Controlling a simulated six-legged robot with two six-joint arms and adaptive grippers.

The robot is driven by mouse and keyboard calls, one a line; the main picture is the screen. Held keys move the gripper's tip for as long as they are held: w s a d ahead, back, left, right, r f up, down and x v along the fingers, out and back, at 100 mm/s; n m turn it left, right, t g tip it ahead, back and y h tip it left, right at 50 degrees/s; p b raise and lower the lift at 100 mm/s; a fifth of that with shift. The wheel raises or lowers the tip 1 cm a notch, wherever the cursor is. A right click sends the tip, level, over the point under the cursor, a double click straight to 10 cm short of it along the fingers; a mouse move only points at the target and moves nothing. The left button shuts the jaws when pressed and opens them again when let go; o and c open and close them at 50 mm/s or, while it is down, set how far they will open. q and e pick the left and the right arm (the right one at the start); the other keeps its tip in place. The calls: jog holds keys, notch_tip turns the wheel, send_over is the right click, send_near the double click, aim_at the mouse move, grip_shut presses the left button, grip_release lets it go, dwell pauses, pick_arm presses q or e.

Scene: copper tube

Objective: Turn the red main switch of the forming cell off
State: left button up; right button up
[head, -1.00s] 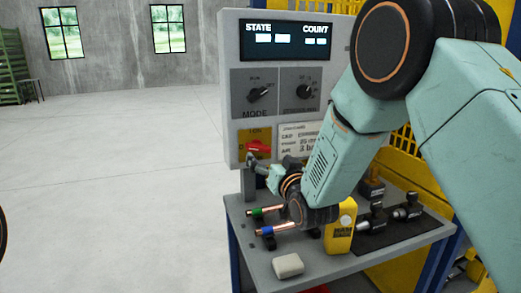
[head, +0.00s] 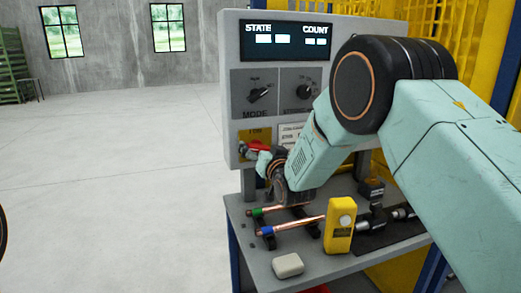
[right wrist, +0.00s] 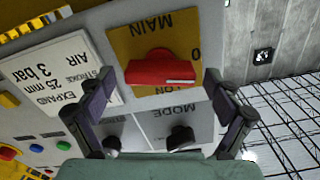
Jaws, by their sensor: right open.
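The red main switch (head: 259,146) sits on a yellow plate low on the grey control panel (head: 232,100). The right wrist view shows its red handle (right wrist: 160,70) lying across the picture, with a white mark at its right end. The plate (right wrist: 128,45) reads MAIN, ON and 0 upside down. My right gripper (head: 262,160) is at the switch in the head view, partly covering it. In the right wrist view the right gripper (right wrist: 160,84) is open, one finger on each side of the handle, with gaps between. Contact cannot be told. My left gripper is out of view.
The MODE knob (right wrist: 180,137) and another knob (head: 303,92) are close by on the panel. Below, a bench (head: 245,235) carries copper tubes (head: 300,224), a yellow device (head: 340,226) and a white block (head: 288,265). The floor to the left is clear.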

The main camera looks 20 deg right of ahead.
jog(key=shift+c, duration=0.2)
jog(key=c, duration=1.1)
jog(key=shift+n+b, duration=0.35)
jog(key=shift+n, duration=1.25)
jog(key=o, duration=1.1)
jog(key=shift+o, duration=0.2)
jog(key=s, duration=1.2)
jog(key=shift+d, duration=0.15)
